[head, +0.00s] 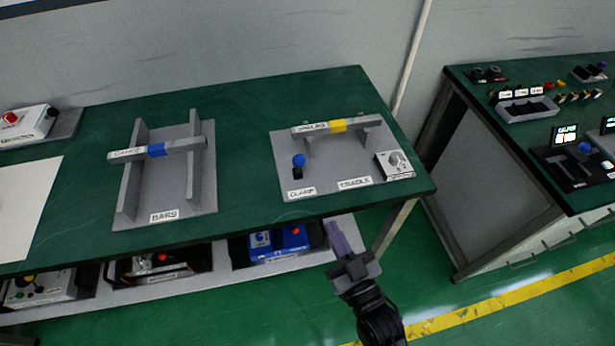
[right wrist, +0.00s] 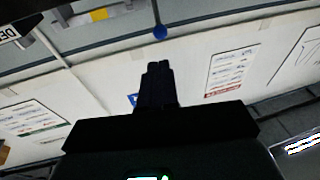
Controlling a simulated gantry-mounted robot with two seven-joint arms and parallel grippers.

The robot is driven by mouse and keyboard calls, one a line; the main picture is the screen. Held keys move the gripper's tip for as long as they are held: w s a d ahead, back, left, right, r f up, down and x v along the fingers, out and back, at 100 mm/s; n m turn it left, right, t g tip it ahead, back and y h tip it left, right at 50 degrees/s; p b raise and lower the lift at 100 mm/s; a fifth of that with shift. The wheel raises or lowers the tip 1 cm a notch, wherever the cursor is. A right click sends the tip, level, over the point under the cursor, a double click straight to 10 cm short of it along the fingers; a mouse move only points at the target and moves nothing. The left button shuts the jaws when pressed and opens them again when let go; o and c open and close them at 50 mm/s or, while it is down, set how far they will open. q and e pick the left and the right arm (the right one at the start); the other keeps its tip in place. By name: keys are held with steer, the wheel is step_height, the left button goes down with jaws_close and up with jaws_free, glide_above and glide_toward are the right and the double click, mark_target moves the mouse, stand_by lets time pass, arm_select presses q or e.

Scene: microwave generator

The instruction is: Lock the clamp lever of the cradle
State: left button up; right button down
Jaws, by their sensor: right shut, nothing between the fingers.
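The cradle (head: 330,195) is a grey plate with uprights at the right end of the green table. A grey bar with a yellow band (head: 338,126) lies across its uprights. The clamp lever (head: 298,161) has a blue ball knob and stands at the plate's left, behind a CLAMP label. My right gripper (head: 337,236) is in front of the table edge, below and right of the lever, apart from it. In the right wrist view my right gripper (right wrist: 158,72) is shut and empty, and a blue ball (right wrist: 160,32) appears beyond its fingertips. My left gripper is out of view.
A white box with a knob (head: 394,164) sits at the cradle's right. A BARS stand (head: 200,185) with a blue-banded bar is to the left. Boxes fill a lower shelf (head: 210,284). Another bench (head: 480,110) stands right, across a gap.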

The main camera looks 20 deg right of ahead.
mark_target(299, 166)
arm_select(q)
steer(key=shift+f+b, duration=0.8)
arm_select(e)
steer(key=w+r, duration=0.1)
steer(key=w, duration=0.8)
steer(key=w+r, duration=0.1)
steer(key=w, duration=0.3)
steer(key=shift+w+a+r, duration=0.25)
steer(key=shift+r, duration=0.05)
